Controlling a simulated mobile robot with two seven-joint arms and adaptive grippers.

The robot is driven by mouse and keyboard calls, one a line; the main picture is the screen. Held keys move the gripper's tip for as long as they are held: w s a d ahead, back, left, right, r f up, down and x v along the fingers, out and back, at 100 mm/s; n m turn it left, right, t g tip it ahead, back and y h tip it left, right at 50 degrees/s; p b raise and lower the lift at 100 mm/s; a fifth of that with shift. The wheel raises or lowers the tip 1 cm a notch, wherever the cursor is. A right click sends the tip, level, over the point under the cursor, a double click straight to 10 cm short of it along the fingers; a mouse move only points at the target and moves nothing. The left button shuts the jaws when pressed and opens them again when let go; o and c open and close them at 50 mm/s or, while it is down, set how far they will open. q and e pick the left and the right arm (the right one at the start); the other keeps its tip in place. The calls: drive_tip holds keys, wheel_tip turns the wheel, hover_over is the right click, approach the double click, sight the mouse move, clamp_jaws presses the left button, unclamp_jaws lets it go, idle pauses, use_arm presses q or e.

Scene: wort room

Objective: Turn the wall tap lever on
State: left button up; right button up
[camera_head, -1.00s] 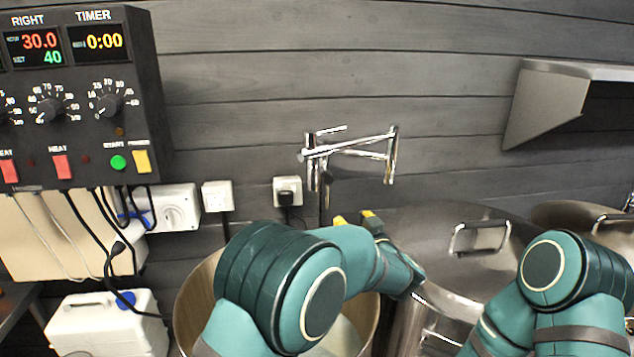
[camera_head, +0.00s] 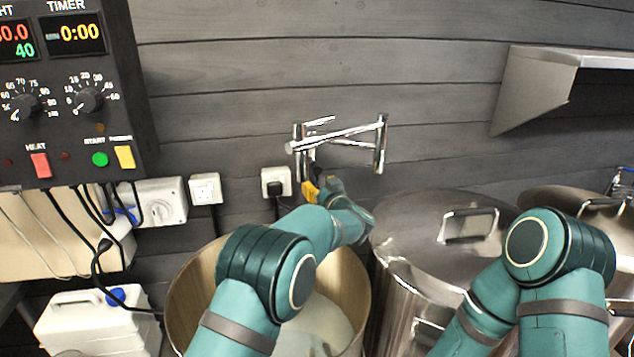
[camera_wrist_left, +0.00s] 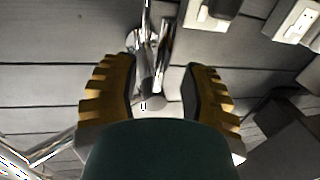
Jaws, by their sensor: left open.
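The chrome wall tap (camera_head: 340,138) with its folding spout is fixed to the grey plank wall. Its small lever (camera_head: 319,122) sticks out at the top left of the tap. My left gripper (camera_head: 317,186) is raised just below the left end of the tap. In the left wrist view the yellow-padded fingers (camera_wrist_left: 160,95) are open, with a chrome part of the tap (camera_wrist_left: 152,70) between them, apart from both pads. I cannot tell whether that part is the lever. My right arm shows at the lower right, but its gripper is not in view.
An open pot (camera_head: 187,290) with pale contents stands under my left arm. A lidded steel pot (camera_head: 405,235) is to its right. A control box (camera_head: 130,85) hangs at the left, sockets (camera_head: 205,188) are on the wall, and a steel shelf (camera_head: 535,85) is at the upper right.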

use_arm(q)
drive_tip(key=shift+x, duration=0.85)
clamp_jaws()
drive_tip(key=shift+a, duration=0.1)
